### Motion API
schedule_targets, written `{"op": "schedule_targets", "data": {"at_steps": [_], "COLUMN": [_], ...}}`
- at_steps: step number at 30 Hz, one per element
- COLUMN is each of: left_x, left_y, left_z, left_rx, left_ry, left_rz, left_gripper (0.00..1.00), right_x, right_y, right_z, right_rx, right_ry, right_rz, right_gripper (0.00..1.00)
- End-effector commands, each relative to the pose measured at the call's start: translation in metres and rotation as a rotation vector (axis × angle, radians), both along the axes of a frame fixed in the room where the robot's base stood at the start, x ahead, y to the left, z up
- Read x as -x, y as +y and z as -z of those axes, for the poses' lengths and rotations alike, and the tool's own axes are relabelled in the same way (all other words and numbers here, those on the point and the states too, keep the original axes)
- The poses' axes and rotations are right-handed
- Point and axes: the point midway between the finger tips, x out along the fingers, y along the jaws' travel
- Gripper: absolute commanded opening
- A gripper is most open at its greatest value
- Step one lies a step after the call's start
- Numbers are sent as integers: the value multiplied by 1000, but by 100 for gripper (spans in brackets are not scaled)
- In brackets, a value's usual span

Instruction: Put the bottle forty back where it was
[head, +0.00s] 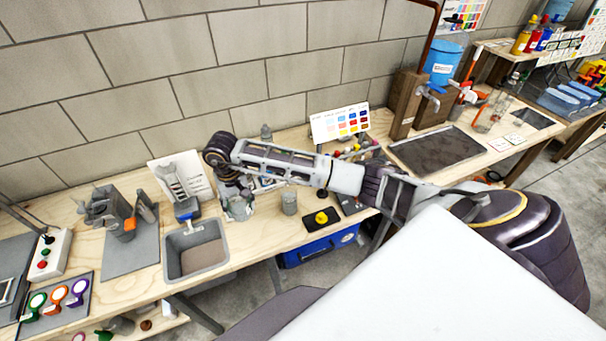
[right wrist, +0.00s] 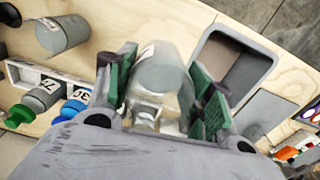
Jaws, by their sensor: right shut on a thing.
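My right gripper (right wrist: 165,95) is shut on a clear, greyish vessel (right wrist: 162,72) with a white label, which stands between its green pads in the right wrist view. I cannot read the label, so I cannot tell whether it is bottle forty. In the head view my right gripper (head: 238,192) points down over the bench, with the clear vessel (head: 240,210) at its fingers. A white rack (right wrist: 20,72) holds bottles with coloured caps; one blue-capped bottle (right wrist: 75,102) has a number label. My arm partly hides this area in the head view. My left gripper is not in view.
A sink-like grey basin (head: 196,250) lies left of the gripper. A colour chart (head: 340,122) stands behind.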

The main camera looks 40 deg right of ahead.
Motion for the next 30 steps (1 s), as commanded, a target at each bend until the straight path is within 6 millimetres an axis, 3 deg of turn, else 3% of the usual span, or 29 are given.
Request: {"op": "schedule_targets", "data": {"at_steps": [8, 15, 30], "left_x": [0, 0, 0], "left_y": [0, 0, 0], "left_z": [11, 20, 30], "left_rx": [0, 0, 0], "left_ry": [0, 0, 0], "left_rz": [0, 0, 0], "left_gripper": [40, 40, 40], "right_x": [37, 59, 61], "right_y": [-1, -19, -55], "right_z": [3, 15, 29], "right_rx": [1, 2, -1], "right_ry": [-2, 0, -1], "right_rz": [-140, -182, -163], "right_gripper": [14, 14, 14]}}
